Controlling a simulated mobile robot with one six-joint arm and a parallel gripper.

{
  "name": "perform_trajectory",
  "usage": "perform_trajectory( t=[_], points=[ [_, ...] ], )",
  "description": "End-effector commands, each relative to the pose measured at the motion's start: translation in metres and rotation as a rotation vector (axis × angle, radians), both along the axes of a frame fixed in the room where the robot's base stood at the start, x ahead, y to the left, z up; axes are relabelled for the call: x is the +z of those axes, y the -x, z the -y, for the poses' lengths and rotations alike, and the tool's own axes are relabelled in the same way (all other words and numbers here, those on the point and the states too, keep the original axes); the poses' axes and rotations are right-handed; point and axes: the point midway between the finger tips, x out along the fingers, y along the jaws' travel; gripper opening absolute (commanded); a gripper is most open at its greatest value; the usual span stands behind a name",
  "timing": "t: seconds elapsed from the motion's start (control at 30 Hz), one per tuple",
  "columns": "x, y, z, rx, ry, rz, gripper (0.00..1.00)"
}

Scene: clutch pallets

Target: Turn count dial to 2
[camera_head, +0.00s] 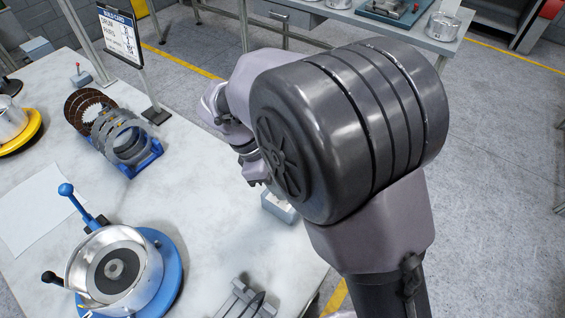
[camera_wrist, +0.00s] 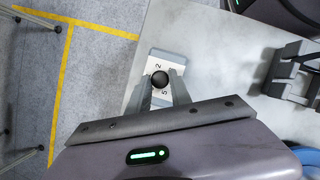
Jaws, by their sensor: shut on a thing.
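The count dial shows in the wrist view as a small light box with a white face (camera_wrist: 172,62) and a round black knob (camera_wrist: 159,80) on it. The digits 2 and 5 can be read on the face beside the knob; where the knob points I cannot tell. My gripper (camera_wrist: 160,84) has its two fingers on either side of the knob and is shut on it. In the head view the dial box (camera_head: 279,207) sits near the table's right edge, partly hidden by my arm, and its knob cannot be seen there.
A blue round fixture (camera_head: 172,275) with a metal drum and levers stands at the front left. A grey slotted block (camera_head: 243,300) stands nearby. A blue rack (camera_head: 150,160) of rings and a build card (camera_head: 121,38) on a post stand farther back.

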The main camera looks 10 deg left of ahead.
Motion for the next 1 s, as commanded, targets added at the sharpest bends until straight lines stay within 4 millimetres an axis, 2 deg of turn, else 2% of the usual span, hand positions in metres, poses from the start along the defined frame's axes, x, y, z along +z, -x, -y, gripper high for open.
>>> perform_trajectory(
  t=[0.03,0.4,0.97,1.0],
  points=[
    [0.0061,-0.0002,0.0001,-0.031,0.001,-0.002,0.0],
    [0.002,-0.002,0.0,-0.207,0.0,0.0,0.0],
    [-0.0004,-0.0023,-0.0004,-0.244,-0.001,0.001,0.0],
    [-0.0004,-0.0023,-0.0004,-0.243,-0.001,0.0,0.27]
  ],
)
